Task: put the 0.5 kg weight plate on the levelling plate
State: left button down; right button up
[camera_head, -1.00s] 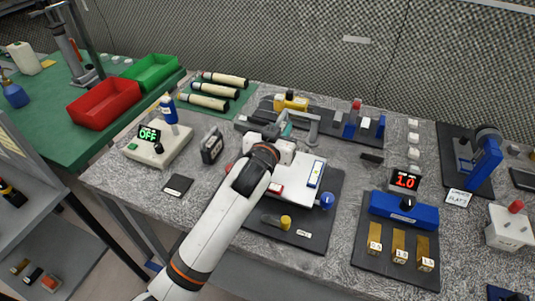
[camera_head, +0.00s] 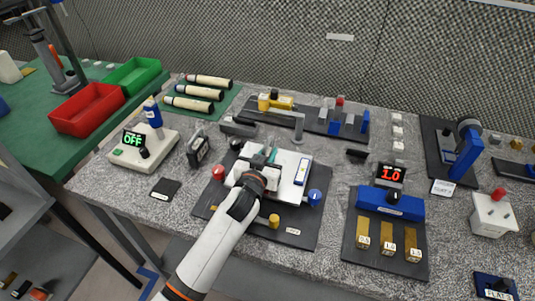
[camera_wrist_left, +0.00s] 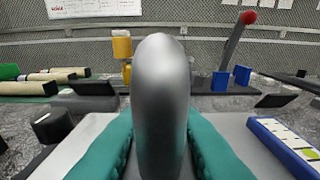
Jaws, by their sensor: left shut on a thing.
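My left gripper (camera_head: 266,158) is shut on a grey, smooth, round-edged metal piece (camera_wrist_left: 161,105), seen edge-on between the teal fingertips in the left wrist view. It looks like the weight plate, but no marking on it shows. In the head view, the gripper and arm cover most of it. The levelling plate (camera_head: 288,163) is the white plate on a dark mat. My gripper is over its left-middle part; whether the held piece touches it I cannot tell. My right gripper is not in view.
Red (camera_head: 218,172), blue (camera_head: 314,197) and yellow (camera_head: 274,220) knobs surround the plate. A blue-edged level strip (camera_head: 303,171) lies on its right side. Brass blocks (camera_head: 388,242) stand at the right, before a blue unit with a display. A grey post (camera_head: 299,127) rises behind.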

pick_arm(q)
jog(key=c, duration=1.3)
grip_release()
jog(key=shift+f, duration=0.1)
jog(key=shift+s, duration=0.15)
jog(key=v, duration=1.1)
jog(key=shift+s+a+b, duration=0.15)
jog(key=shift+s+b, duration=0.15)
jog(key=shift+s, duration=0.05)
